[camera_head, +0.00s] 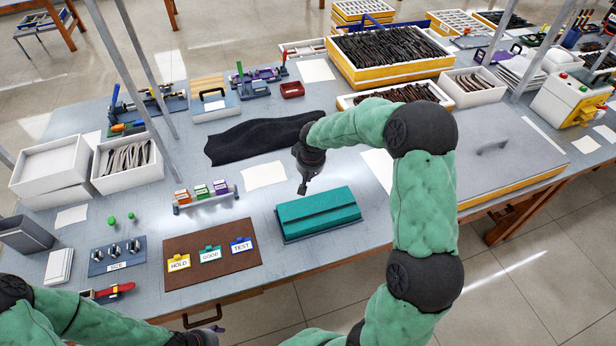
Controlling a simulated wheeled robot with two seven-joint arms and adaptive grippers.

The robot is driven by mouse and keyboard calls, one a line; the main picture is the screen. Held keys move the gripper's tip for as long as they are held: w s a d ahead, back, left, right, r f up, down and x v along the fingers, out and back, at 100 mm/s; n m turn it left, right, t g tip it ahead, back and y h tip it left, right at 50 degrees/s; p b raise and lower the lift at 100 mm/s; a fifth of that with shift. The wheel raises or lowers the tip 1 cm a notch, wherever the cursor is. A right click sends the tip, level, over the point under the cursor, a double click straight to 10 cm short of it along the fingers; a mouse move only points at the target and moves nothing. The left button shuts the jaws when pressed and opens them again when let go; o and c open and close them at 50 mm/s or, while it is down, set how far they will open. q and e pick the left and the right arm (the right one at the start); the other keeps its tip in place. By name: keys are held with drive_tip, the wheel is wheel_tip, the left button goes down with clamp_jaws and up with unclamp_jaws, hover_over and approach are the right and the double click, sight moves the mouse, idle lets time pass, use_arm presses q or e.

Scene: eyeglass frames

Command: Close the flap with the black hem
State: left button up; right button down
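A teal case (318,213) lies on the grey bench in front of me. A dark line runs along its top, near the front edge of a raised teal panel. I cannot tell for sure whether this is the flap's black hem, or how far the flap is open. My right gripper (303,188) points down just behind and above the case's back left corner, seemingly apart from it. Its fingers are too small to tell open from shut. My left gripper (205,338) is low at the bottom edge, in front of the bench, partly cut off.
A black cloth (235,145) lies behind the case. A brown mat (212,274) with HOLD, GOOD and TEST tags is to its left. A small rack (205,198) with coloured boxes stands behind the mat. A large grey-topped box (515,150) is at the right.

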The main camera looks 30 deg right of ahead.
wheel_tip(320, 180, up, 4)
drive_tip(key=p, duration=0.3)
use_arm(q)
drive_tip(key=shift+s+r+b, duration=0.25)
drive_tip(key=shift+r+b, duration=0.55)
drive_tip(key=shift+r, duration=0.1)
use_arm(e)
drive_tip(key=s+a+f, duration=0.2)
drive_tip(key=s+f, duration=0.1)
drive_tip(key=s, duration=0.6)
drive_tip(key=shift+s+f, duration=0.15)
drive_tip(key=shift+f, duration=0.2)
drive_tip(key=shift+a, duration=0.1)
